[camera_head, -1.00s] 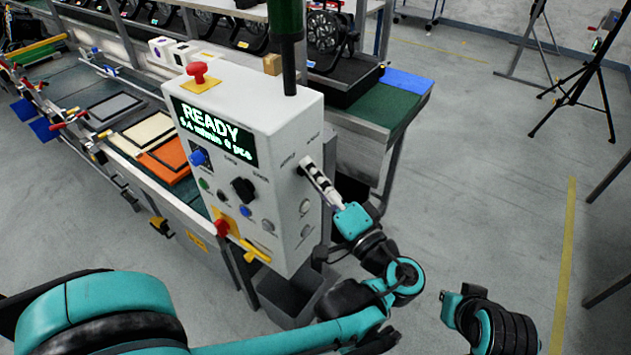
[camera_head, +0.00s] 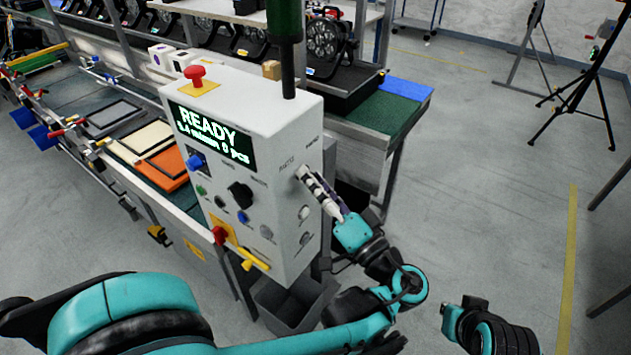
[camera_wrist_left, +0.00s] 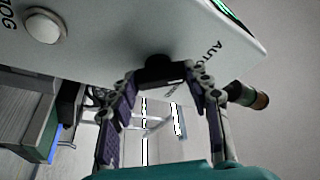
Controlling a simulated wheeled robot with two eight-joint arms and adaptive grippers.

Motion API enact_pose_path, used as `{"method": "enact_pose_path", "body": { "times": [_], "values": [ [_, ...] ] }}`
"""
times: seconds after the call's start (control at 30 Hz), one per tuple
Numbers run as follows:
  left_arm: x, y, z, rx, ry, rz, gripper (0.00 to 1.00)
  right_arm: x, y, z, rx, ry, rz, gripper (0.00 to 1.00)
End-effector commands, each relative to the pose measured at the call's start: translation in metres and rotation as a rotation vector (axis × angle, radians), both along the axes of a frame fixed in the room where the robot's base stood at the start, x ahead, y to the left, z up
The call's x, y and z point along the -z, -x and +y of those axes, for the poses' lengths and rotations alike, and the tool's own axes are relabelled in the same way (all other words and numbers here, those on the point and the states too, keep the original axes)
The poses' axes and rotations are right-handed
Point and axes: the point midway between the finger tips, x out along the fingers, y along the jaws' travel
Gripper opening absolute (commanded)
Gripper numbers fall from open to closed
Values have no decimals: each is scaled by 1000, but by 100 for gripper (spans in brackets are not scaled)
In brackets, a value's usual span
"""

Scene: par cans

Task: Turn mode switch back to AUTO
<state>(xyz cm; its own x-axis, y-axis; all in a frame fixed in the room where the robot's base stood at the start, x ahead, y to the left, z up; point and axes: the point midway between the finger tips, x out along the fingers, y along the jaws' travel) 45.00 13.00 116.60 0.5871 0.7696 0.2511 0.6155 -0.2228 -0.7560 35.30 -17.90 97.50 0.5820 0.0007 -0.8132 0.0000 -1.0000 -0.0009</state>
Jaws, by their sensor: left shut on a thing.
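The mode switch is a black knob (camera_wrist_left: 160,68) on the side face of the white control box (camera_head: 290,125). The word AUTO is printed beside it in the left wrist view; another label near the knob is partly hidden. My left gripper (camera_wrist_left: 163,75) has its two fingertips closed on the knob from both sides. In the head view my left gripper (camera_head: 304,176) reaches the box's right side face and covers the knob. I cannot tell which way the knob points. The box's screen (camera_head: 212,136) reads READY. My right gripper's fingers do not show; only part of that arm is at lower right.
A pale round button (camera_wrist_left: 43,26) is near a JOG label. The front panel has a red emergency button (camera_head: 195,76) on top, a black knob (camera_head: 240,195) and a yellow handle (camera_head: 254,259). A grey bin (camera_head: 290,305) stands below the box.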

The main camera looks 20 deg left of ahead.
Motion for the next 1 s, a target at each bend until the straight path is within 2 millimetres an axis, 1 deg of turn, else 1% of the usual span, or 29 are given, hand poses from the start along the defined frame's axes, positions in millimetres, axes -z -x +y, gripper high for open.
{"method": "enact_pose_path", "body": {
  "times": [0.07,0.1,0.17,0.2,0.47,0.57,0.67,1.0],
  "values": [
    [-1,0,0,0,0,-1,19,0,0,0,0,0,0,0],
    [-1,0,0,0,0,-1,50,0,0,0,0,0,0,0],
    [-1,0,0,0,0,-1,66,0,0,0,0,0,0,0],
    [-1,0,0,0,0,-1,69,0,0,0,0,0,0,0],
    [0,0,0,0,0,0,69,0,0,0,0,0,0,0],
    [-4,0,0,0,0,0,69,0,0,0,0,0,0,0],
    [-14,0,0,0,0,0,69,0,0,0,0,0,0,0],
    [-76,0,0,0,-3,-2,69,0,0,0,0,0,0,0]
  ]
}}
